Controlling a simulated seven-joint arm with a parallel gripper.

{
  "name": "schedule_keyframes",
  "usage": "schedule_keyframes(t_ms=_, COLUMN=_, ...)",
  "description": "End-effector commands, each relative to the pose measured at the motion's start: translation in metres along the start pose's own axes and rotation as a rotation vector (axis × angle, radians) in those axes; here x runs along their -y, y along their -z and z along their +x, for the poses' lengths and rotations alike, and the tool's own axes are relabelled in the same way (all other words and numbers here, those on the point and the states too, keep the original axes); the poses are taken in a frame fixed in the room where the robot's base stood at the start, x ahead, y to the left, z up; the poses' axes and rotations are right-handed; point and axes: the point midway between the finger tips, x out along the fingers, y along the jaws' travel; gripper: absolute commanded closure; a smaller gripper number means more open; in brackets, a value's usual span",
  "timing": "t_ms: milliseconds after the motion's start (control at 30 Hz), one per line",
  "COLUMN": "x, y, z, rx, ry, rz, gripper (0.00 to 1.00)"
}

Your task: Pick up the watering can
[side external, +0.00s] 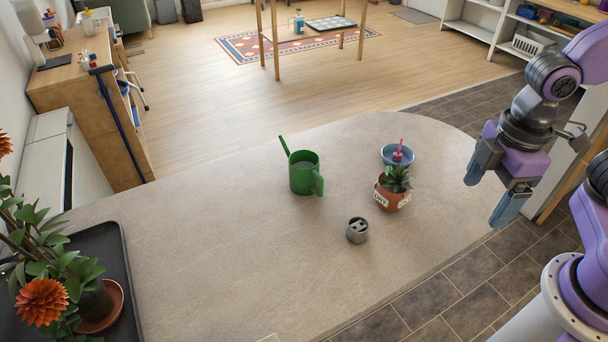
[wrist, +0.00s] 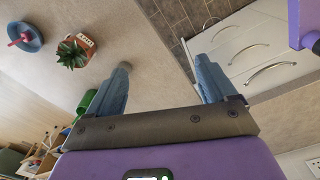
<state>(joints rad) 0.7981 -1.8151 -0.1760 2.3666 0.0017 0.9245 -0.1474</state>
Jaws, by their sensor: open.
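The green watering can (side external: 304,174) stands upright on the counter, with its spout pointing up to the left and its handle on the right. In the wrist view only part of the watering can (wrist: 86,101) shows, at the left behind a finger.
A potted succulent (side external: 393,190), a blue bowl (side external: 384,155) with a pink item, and a small grey metal container (side external: 357,232) stand right of the can. A black tray (side external: 118,262) with a flowering plant is at the left. The counter's (side external: 210,240) middle-left is clear.

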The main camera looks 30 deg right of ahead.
Motion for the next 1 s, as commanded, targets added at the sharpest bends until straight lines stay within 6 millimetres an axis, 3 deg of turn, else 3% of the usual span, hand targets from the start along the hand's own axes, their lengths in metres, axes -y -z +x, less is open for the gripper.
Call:
schedule_keyframes(t_ms=33, x=-0.011, y=0.018, z=0.000, rx=0.004, ry=0.000, rz=-0.018, gripper=0.15)
schedule_keyframes(t_ms=200, x=-0.051, y=0.074, z=0.002, rx=0.008, ry=-0.001, rz=-0.101, gripper=0.15)
schedule_keyframes(t_ms=500, x=-0.134, y=0.155, z=0.022, rx=0.018, ry=0.001, rz=-0.244, gripper=0.15)
schedule_keyframes(t_ms=800, x=-0.225, y=0.206, z=0.061, rx=0.025, ry=0.007, rz=-0.387, gripper=0.15)
schedule_keyframes(t_ms=1000, x=-0.272, y=0.218, z=0.087, rx=0.026, ry=0.009, rz=-0.465, gripper=0.15)
